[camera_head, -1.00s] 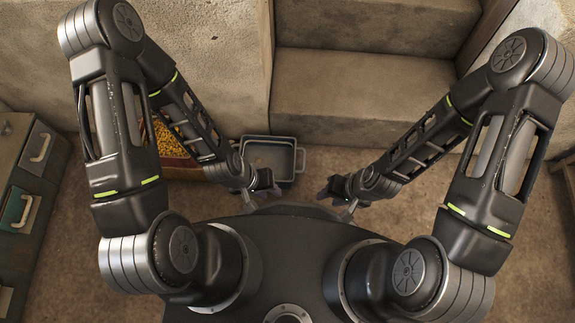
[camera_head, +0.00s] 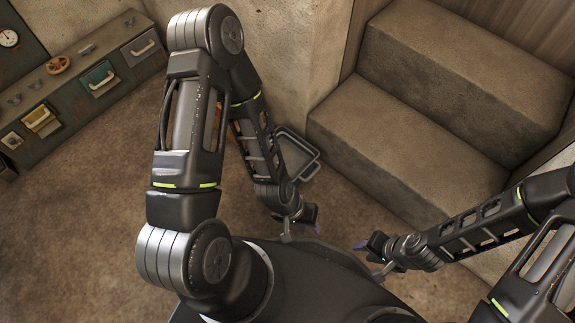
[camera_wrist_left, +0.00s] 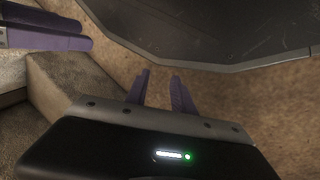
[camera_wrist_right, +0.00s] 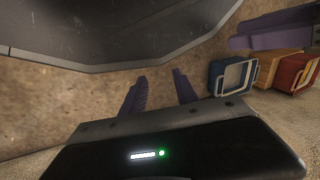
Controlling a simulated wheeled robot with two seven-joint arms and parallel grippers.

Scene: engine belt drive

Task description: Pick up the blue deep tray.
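The blue deep tray (camera_wrist_right: 217,80) stands on the floor in the right wrist view, with a pale rim. In the head view a grey-blue tray (camera_head: 308,166), apparently the same one, is partly hidden behind my left forearm, near the step. My left gripper (camera_head: 312,216) is nearer to it, apart from it and empty. Its purple fingers (camera_wrist_left: 160,75) stand apart in the left wrist view. My right gripper (camera_head: 362,244) is further right, also empty, with its fingers (camera_wrist_right: 159,74) apart. Neither gripper touches the tray.
An orange-yellow box (camera_wrist_right: 275,72) and a red bin (camera_wrist_right: 298,72) stand beside the tray. Concrete steps (camera_head: 400,150) rise at right. A drawer cabinet (camera_head: 85,85) lines the wall at left. The brown floor (camera_head: 90,220) at left is clear.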

